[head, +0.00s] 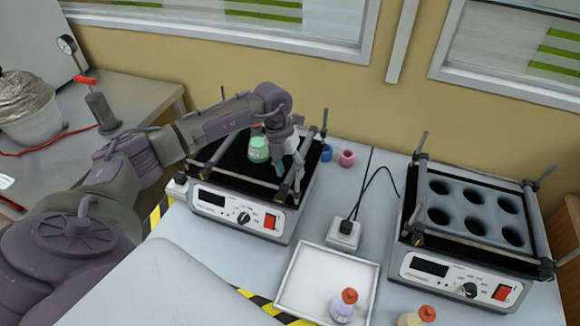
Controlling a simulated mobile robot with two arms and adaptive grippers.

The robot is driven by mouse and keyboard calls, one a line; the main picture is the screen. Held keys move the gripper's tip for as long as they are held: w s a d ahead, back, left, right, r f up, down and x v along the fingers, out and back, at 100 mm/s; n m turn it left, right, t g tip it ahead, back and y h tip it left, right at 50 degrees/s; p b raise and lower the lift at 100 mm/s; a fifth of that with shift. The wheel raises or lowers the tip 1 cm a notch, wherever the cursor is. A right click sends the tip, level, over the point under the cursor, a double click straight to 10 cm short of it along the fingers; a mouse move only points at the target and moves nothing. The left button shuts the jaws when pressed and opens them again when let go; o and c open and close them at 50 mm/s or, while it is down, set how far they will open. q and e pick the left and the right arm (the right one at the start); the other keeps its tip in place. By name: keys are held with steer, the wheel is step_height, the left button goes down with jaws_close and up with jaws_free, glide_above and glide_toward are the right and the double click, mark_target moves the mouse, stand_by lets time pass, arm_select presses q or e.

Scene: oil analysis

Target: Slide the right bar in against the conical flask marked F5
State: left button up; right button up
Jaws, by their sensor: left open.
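A conical flask with green liquid (258,149) stands on the dark platform of the left shaker (235,211); its marking is too small to read. The right bar (299,171) of this shaker runs from back to front along the platform's right side. My left gripper (280,167) points down over the platform, open, between the green flask and the right bar. It lies close to the bar; I cannot tell whether it touches. A pale shape (291,144) partly behind the gripper is unclear. My right gripper is out of view.
A second shaker (459,280) with round wells stands at right. A white tray (303,284) holds a red-capped flask (343,306); another capped flask (418,317) is beside it. A plug adapter (344,233), blue ring (326,153) and pink ring (347,158) lie between the shakers.

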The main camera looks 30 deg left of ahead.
arm_select(q)
steer(key=shift+w+f, duration=0.1)
steer(key=shift+f, duration=0.25)
jaws_close()
steer(key=s+a+b, duration=0.1)
steer(key=a, duration=0.3)
steer(key=s+a+b, duration=0.1)
steer(key=a, duration=0.4)
steer(key=s+a+b, duration=0.1)
steer(key=a+b, duration=0.1)
steer(key=a, duration=0.3)
steer(key=shift+s+a, duration=0.1)
steer(key=shift+s, duration=0.15)
jaws_free()
